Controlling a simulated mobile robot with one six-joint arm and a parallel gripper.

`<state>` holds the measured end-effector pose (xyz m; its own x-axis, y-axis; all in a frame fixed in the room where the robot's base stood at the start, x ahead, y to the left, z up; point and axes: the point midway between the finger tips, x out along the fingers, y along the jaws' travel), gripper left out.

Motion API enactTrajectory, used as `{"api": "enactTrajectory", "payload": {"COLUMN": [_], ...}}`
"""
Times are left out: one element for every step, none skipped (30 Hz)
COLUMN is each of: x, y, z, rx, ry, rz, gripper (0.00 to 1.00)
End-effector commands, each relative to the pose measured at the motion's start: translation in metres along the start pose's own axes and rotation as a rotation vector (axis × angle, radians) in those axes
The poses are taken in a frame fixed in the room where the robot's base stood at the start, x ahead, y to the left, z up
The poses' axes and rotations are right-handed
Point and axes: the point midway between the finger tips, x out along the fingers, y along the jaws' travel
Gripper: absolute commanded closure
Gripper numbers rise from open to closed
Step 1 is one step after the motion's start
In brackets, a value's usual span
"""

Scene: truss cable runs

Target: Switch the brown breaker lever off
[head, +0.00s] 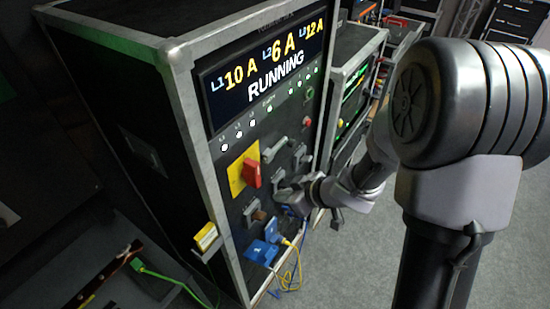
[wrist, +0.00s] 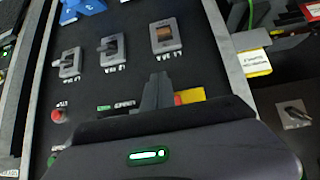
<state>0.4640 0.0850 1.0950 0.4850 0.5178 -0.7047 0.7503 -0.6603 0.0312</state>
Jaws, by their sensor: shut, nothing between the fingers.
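The brown breaker lever (wrist: 163,34) sits in a grey-framed breaker at the top middle of the wrist view. In the head view it shows as a small brown patch (head: 258,215) low on the rack's front panel. I cannot tell which way it is thrown. My gripper (wrist: 158,90) is shut and empty, its fingertips apart from the lever and below it in the wrist view. In the head view my gripper (head: 284,196) is close to the panel, up and right of the lever. The display (head: 262,75) reads RUNNING, with 10 A, 6 A and 12 A.
Two breakers with grey levers (wrist: 110,48) (wrist: 68,63) stand beside the brown one. A red rotary switch on a yellow plate (head: 236,172) is above it in the head view. Blue connectors (head: 262,250) with cables sit below. A yellow tag (head: 205,236) sticks out at left.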

Motion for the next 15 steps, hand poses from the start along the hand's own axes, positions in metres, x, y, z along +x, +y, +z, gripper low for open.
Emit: {"api": "enactTrajectory", "payload": {"x": [0.002, 0.004, 0.005, 0.005, 0.006, 0.006, 0.006, 0.006, 0.006, 0.006, 0.006, 0.008, 0.01, 0.013, 0.018], "y": [-0.007, -0.011, -0.014, -0.015, -0.015, -0.015, -0.015, -0.015, -0.015, -0.015, -0.015, -0.015, -0.015, -0.015, -0.016], "z": [0.0, 0.001, 0.002, 0.002, 0.003, 0.003, 0.003, 0.003, 0.003, 0.003, 0.003, 0.003, 0.003, 0.004, 0.004], "rx": [-0.008, -0.012, -0.016, -0.017, -0.018, -0.018, -0.018, -0.018, -0.018, -0.018, -0.018, -0.018, -0.019, -0.019, -0.019], "ry": [0.007, 0.01, 0.014, 0.015, 0.016, 0.016, 0.016, 0.016, 0.016, 0.016, 0.016, 0.016, 0.016, 0.016, 0.016], "rz": [-0.036, -0.052, -0.065, -0.069, -0.071, -0.07, -0.069, -0.069, -0.069, -0.068, -0.068, -0.068, -0.068, -0.069, -0.069], "gripper": [1.0, 1.0, 1.0, 1.0, 1.0, 1.0, 1.0, 1.0, 1.0, 1.0, 1.0, 1.0, 1.0, 1.0, 1.0]}}
